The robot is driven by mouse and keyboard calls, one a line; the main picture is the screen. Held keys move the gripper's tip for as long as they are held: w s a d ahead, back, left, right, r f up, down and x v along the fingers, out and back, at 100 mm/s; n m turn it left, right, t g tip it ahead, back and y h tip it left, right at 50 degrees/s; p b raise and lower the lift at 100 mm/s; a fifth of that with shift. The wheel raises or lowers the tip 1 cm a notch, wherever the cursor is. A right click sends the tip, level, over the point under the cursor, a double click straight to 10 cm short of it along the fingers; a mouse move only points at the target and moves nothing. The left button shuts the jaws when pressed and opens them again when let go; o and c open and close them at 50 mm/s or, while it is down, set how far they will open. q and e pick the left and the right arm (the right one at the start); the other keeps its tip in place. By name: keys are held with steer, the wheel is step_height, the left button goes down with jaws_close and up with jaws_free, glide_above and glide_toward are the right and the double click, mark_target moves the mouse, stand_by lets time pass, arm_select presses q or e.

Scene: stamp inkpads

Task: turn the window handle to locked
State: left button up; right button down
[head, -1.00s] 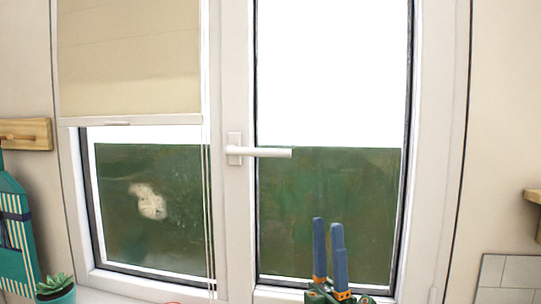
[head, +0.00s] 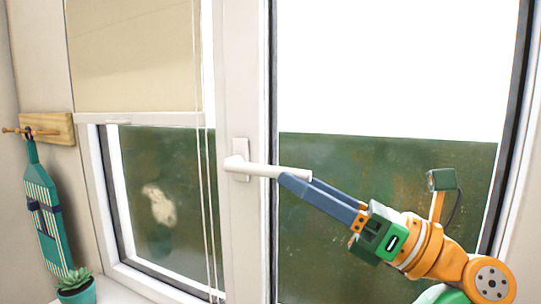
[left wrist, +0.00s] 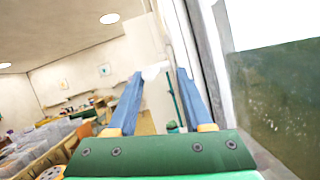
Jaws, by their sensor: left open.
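The white window handle (head: 262,168) sits on the middle window frame and points right, almost level, tipping slightly down at its free end. My left gripper (head: 297,181) is at that free end, its blue fingers reaching up and left from the lower right. The jaws are open. In the left wrist view, the two fingers (left wrist: 160,73) are spread apart, with a white piece between their tips that looks like the handle. I cannot tell whether a finger touches it. My right gripper is not in view.
A beige blind (head: 135,55) covers the upper left pane, with thin cords hanging beside the frame. A potted succulent (head: 76,287) stands on the sill at the lower left. A teal striped item (head: 47,215) hangs from a wooden peg rack (head: 50,128).

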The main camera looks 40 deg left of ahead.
mark_target(272, 167)
arm_select(q)
steer(key=a+r, duration=0.1)
steer(key=s+a+r+p, duration=0.1)
steer(key=a, duration=0.1)
steer(key=s+a+r, duration=0.1)
steer(key=a, duration=0.1)
steer(key=shift+s+a+p, duration=0.1)
steer(key=shift+s+p, duration=0.15)
steer(key=shift+p, duration=0.05)
steer(key=shift+a, duration=0.35)
steer(key=shift+w+a+f, duration=0.1)
steer(key=shift+w+f, duration=0.05)
steer(key=shift+w+d, duration=0.15)
steer(key=shift+d, duration=0.05)
steer(key=shift+c, duration=0.5)
steer(key=shift+d, duration=0.1)
jaws_close()
